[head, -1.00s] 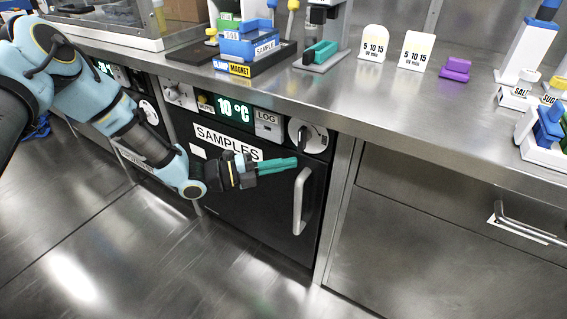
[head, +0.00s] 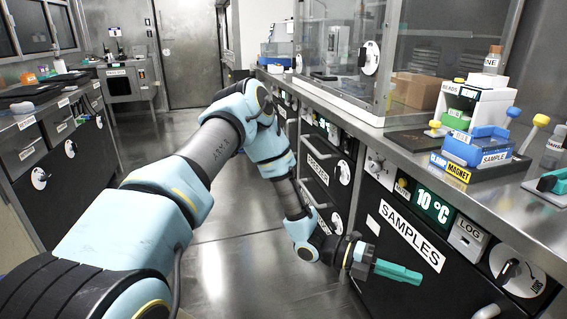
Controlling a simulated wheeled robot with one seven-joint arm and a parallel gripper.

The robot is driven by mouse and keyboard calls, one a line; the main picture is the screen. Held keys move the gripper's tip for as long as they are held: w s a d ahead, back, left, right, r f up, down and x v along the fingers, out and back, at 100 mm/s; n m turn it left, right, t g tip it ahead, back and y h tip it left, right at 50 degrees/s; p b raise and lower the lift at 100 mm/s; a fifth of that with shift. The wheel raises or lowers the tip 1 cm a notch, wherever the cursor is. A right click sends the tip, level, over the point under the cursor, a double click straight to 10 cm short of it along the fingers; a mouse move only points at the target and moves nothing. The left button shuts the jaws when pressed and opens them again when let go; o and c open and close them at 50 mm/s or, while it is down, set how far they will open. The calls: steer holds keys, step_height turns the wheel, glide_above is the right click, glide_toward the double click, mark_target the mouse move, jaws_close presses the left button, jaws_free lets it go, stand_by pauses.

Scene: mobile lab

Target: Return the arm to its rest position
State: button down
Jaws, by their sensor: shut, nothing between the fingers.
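My gripper (head: 400,272) is at the end of my light-blue arm, which stretches out ahead over the aisle. Its green fingers are shut with nothing between them. The fingers point right, in front of the black SAMPLES cabinet door (head: 385,232), below the counter top. I cannot tell whether they touch the door. My arm (head: 212,150) shows from the lower left to the wrist, bent at the elbow.
The steel counter (head: 395,150) runs along the right, bearing a glass enclosure (head: 360,60), a blue sample rack (head: 478,148) and a green-jawed clamp (head: 548,184). A left bench (head: 30,125) borders the aisle. Open floor (head: 215,235) lies between, with a door (head: 188,50) at the far end.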

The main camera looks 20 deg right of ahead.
steer(key=w+a+r+m+t+y, duration=0.5)
steer(key=a+m, duration=0.4)
steer(key=a, duration=0.6)
steer(key=w+a+r+m+t+y, duration=0.45)
steer(key=w+a+m, duration=0.4)
steer(key=a, duration=0.65)
steer(key=w+a+r+m+t+y, duration=0.35)
steer(key=a+r+m+t, duration=0.2)
steer(key=a+m, duration=0.8)
step_height(320, 180, up, 18)
steer(key=a+n+p, duration=0.2)
steer(key=p, duration=1.6)
steer(key=shift+w+n+g, duration=0.25)
steer(key=shift+n+g, duration=0.05)
steer(key=shift+g, duration=0.1)
